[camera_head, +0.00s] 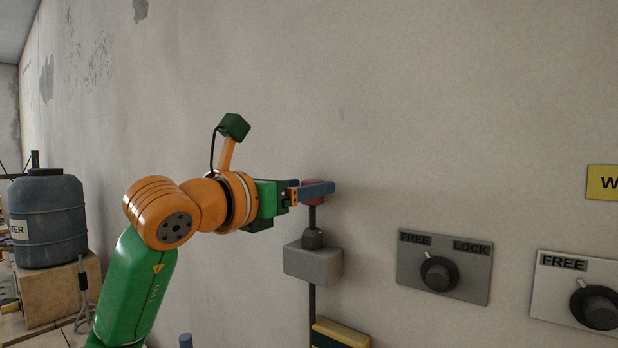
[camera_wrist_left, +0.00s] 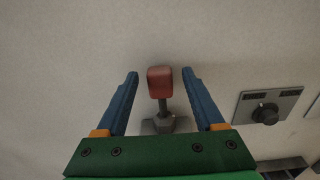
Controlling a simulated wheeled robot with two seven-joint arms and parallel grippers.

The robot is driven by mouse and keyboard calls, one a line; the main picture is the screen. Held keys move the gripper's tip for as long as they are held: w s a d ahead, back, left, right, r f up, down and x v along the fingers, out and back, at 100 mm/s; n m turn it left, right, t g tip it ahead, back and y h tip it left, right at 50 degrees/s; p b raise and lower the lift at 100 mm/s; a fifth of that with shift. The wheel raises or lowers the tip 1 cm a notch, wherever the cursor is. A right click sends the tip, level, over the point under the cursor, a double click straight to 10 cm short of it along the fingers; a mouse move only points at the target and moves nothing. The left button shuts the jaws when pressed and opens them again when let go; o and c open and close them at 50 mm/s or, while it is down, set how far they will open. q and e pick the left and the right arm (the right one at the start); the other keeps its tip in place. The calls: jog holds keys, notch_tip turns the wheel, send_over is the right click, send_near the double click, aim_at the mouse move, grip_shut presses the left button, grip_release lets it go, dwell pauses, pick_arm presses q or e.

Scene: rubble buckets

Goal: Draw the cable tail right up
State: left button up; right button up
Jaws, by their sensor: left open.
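My left gripper (camera_head: 325,188) is at the height of the red block. In the left wrist view the open blue fingers of my left gripper (camera_wrist_left: 160,77) stand on either side of the red block, with a gap on both sides. In the head view the near finger hides most of the red block. My right gripper is in neither view.
A grey dial plate marked FREE and LOCK (camera_head: 444,267) is on the wall right of the box, with a second dial plate (camera_head: 575,295) further right. A yellow-edged dark object (camera_head: 340,333) sits below the box. A dark water barrel (camera_head: 48,222) stands at far left.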

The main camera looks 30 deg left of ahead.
pick_arm(q)
jog(key=shift+w+f, duration=0.1)
jog(key=shift+w, duration=0.55)
jog(key=shift+s, duration=0.25)
jog(key=shift+c, duration=0.4)
grip_shut()
jog(key=shift+r, duration=0.2)
